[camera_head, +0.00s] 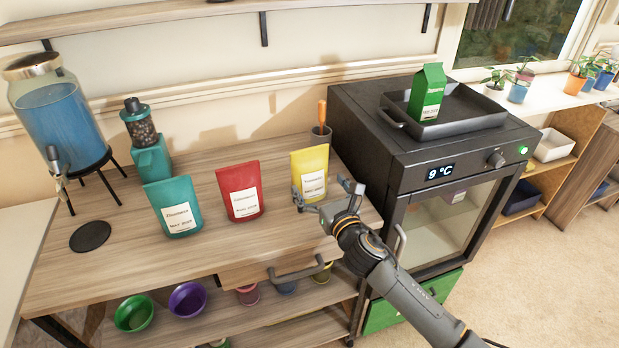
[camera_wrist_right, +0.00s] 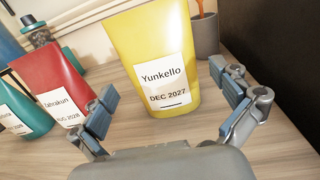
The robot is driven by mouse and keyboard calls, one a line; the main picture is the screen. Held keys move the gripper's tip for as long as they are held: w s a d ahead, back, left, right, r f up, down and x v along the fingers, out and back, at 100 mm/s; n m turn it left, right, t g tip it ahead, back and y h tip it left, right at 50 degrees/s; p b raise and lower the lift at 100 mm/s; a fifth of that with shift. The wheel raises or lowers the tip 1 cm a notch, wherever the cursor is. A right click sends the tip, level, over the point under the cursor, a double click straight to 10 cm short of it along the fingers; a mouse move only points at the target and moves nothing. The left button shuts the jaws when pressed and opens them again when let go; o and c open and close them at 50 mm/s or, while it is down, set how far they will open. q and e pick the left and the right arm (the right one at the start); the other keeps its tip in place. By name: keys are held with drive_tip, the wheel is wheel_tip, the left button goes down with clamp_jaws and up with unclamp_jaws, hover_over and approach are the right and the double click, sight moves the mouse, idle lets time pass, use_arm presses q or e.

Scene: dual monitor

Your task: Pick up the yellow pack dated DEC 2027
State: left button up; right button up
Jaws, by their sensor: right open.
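The yellow pack (camera_head: 310,168) stands upright on the wooden table, at the right of a row of three packs. In the right wrist view the yellow pack (camera_wrist_right: 155,50) has a white label reading "Yunkello" and "DEC 2027". My right gripper (camera_head: 328,197) is open just in front of it. In the right wrist view its blue-padded fingers (camera_wrist_right: 168,118) are spread to either side of the pack's lower part, with the pack a little beyond them. No contact is visible. My left gripper is not in view.
A red pack (camera_head: 240,190) and a teal pack (camera_head: 174,205) stand left of the yellow one. A pot with an orange-handled tool (camera_head: 321,130) is close behind it. A black fridge (camera_head: 400,150) showing 9 °C, with a tray and green carton (camera_head: 427,92) on top, stands right.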

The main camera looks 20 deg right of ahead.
sight(313, 176)
drive_tip(key=w, duration=0.5)
drive_tip(key=shift+w+a+r, duration=0.1)
drive_tip(key=shift+w+a, duration=0.1)
drive_tip(key=shift+a, duration=0.1)
drive_tip(key=c, duration=0.9)
